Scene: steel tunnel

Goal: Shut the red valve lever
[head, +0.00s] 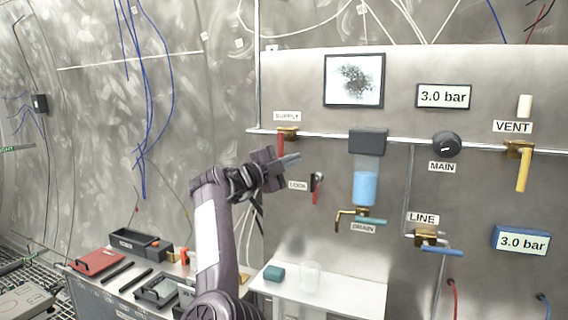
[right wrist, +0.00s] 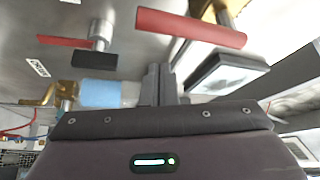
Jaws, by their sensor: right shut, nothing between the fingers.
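The red valve lever (head: 281,143) hangs down from a brass valve (head: 288,132) under the SUPPLY label (head: 287,116). Its lower part is hidden behind my right gripper in the head view. In the right wrist view the red lever (right wrist: 190,27) crosses the top, beyond and apart from the fingertips in the picture. My right gripper (head: 291,160) is shut and empty, close in front of the lever's lower end. Its fingers (right wrist: 161,84) also show in the right wrist view. I cannot tell whether they touch the lever. My left gripper is not in view.
A smaller red LOCK lever (head: 315,196) sits just right of my gripper. The blue-filled cylinder (head: 365,187), DRAIN valve (head: 370,221), LINE lever (head: 442,250) and yellow VENT lever (head: 522,171) lie further right. A white shelf (head: 340,297) and cluttered bench (head: 110,283) stand below.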

